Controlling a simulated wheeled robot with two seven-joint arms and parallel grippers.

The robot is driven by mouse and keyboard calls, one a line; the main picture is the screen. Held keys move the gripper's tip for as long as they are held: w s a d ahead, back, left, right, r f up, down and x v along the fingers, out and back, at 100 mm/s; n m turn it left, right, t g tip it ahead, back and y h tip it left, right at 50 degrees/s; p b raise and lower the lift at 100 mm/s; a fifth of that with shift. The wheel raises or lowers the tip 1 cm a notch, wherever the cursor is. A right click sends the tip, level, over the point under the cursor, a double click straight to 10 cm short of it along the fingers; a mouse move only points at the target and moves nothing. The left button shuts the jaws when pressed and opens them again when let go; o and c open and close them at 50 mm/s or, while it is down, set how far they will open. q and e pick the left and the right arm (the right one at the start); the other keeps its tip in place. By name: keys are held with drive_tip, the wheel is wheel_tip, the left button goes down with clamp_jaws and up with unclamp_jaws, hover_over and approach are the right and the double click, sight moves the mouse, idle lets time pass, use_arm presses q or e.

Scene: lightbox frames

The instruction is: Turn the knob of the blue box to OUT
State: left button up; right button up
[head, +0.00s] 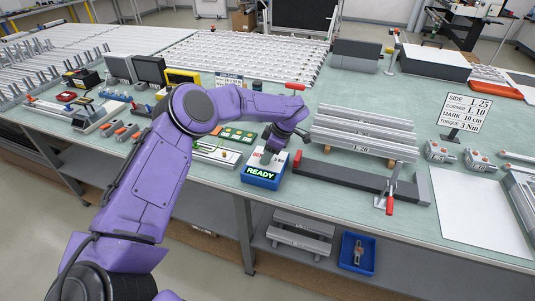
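The blue box (260,182) stands near the front edge of the green table, left of the metal profiles. Its front shows READY in bright letters, and its top is white with red lettering that is partly covered. The knob is hidden or too small to make out, so its setting cannot be read. My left gripper (272,147) points down at the top of the box, at its back part. Its fingers are dark and small here; I cannot tell whether they touch the box or are open or shut. My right gripper is out of view.
A sign (465,112) stands further right. Small tools and green boards (236,135) lie left. A white sheet (475,208) covers the right front.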

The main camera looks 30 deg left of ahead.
use_arm(q)
drive_tip(key=shift+o, duration=0.4)
drive_tip(key=shift+w+d+r, duration=0.1)
drive_tip(key=shift+d+r, duration=0.1)
drive_tip(key=shift+r, duration=0.2)
drive_tip(key=b+v, duration=0.2)
drive_tip(key=v, duration=0.7)
drive_tip(key=shift+r, duration=0.35)
drive_tip(key=shift+d, duration=0.15)
